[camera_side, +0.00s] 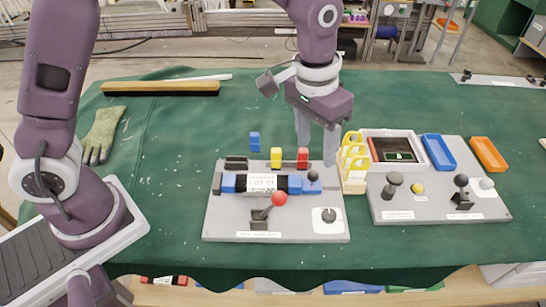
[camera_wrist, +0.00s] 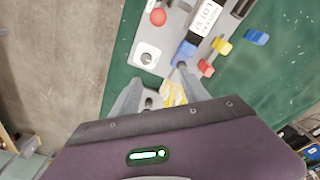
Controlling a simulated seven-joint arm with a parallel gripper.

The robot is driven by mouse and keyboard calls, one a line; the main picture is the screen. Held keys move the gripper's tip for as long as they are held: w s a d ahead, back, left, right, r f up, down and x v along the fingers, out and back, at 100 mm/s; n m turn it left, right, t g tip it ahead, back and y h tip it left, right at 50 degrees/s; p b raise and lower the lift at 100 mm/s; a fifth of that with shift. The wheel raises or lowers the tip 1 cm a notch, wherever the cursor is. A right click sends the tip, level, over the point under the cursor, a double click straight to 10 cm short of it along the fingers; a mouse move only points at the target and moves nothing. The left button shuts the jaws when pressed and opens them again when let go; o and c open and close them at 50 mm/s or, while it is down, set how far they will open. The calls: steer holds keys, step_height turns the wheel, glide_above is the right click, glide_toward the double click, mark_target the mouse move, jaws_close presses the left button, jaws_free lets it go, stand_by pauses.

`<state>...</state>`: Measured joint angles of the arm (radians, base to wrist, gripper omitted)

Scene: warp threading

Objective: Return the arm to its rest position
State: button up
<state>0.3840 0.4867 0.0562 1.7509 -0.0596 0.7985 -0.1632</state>
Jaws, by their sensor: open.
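My gripper (camera_side: 316,158) is open in the side view, pointing down behind the right end of a grey board (camera_side: 224,222). Nothing shows between its fingers that I can tell is held. In the wrist view my gripper (camera_wrist: 165,95) has its two fingers spread, with a yellow rack (camera_wrist: 174,92) seen between and beyond them. The yellow rack (camera_side: 353,163) stands just right of the gripper in the side view. The board carries a blue and black block with a white label (camera_side: 262,183), a red-knobbed lever (camera_side: 279,199) and a dial (camera_side: 328,214).
A yellow block (camera_side: 276,157), a red block (camera_side: 302,158) and a blue block (camera_side: 254,141) stand near the board's back edge. A second grey board (camera_side: 440,207) with knobs, a blue tray (camera_side: 438,152) and an orange tray (camera_side: 488,154) lie right. A brush (camera_side: 160,89) and glove (camera_side: 103,135) lie left.

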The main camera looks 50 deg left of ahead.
steer(key=s+a+r+t, duration=0.2)
steer(key=s+a+r, duration=0.6)
steer(key=r, duration=0.2)
steer(key=s+a+r+t, duration=0.1)
steer(key=s+a, duration=0.2)
steer(key=s, duration=0.4)
steer(key=s+a+n+t, duration=0.1)
steer(key=s+a, duration=0.2)
steer(key=s, duration=0.5)
steer(key=shift+r+n+t+y, duration=0.3)
steer(key=shift+r, duration=0.05)
